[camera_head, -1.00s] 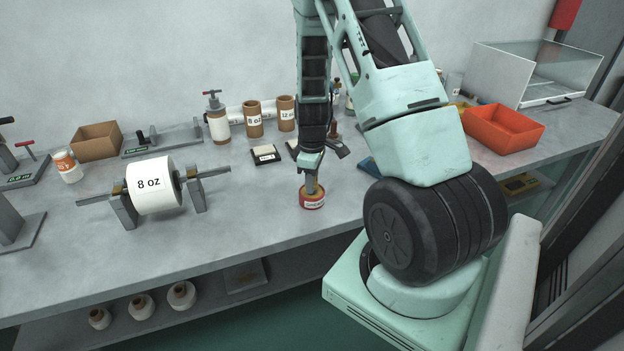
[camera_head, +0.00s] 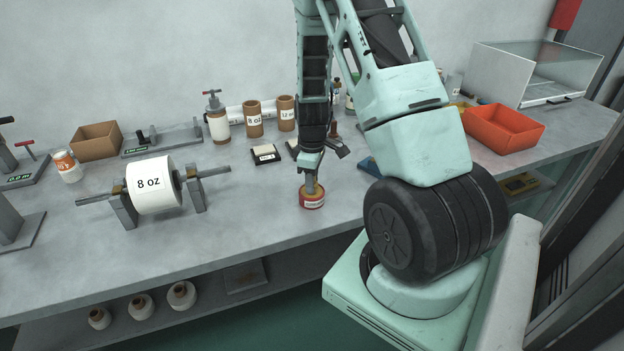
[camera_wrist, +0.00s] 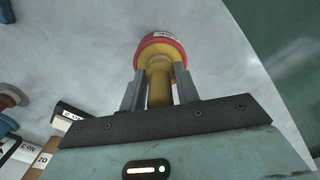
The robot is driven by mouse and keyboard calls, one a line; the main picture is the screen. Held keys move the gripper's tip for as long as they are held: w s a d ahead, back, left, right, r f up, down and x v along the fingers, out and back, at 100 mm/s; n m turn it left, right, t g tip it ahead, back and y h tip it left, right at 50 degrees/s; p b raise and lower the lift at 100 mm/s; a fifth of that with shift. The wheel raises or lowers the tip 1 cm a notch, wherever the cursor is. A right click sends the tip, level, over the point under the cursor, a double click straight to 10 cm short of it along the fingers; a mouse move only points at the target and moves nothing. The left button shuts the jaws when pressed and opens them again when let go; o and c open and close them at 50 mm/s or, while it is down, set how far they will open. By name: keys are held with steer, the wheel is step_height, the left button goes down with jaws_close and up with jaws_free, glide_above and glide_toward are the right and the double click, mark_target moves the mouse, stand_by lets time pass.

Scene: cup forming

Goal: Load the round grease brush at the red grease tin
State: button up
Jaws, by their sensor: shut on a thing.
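The red grease tin (camera_head: 312,201) stands on the grey bench near its front edge, with a pale label on its side. In the wrist view the tin (camera_wrist: 170,43) shows a red rim around yellowish contents. My gripper (camera_head: 312,178) is directly above the tin, pointing down. In the wrist view my gripper (camera_wrist: 159,88) is shut on the round grease brush (camera_wrist: 159,84), whose tan handle runs between the fingers. The brush's lower end is at the tin's opening; its bristles are hidden, so I cannot tell how deep they are.
A white 8 oz roll (camera_head: 154,185) on a stand is to the left. Brown cups (camera_head: 253,119) stand behind. An orange bin (camera_head: 503,128) and a clear-fronted box (camera_head: 540,75) are at the right. Bench (camera_head: 255,210) left of the tin is clear.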

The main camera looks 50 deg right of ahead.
steer(key=shift+r+p, duration=2.65)
steer(key=shift+r, duration=0.9)
steer(key=shift+f, duration=0.1)
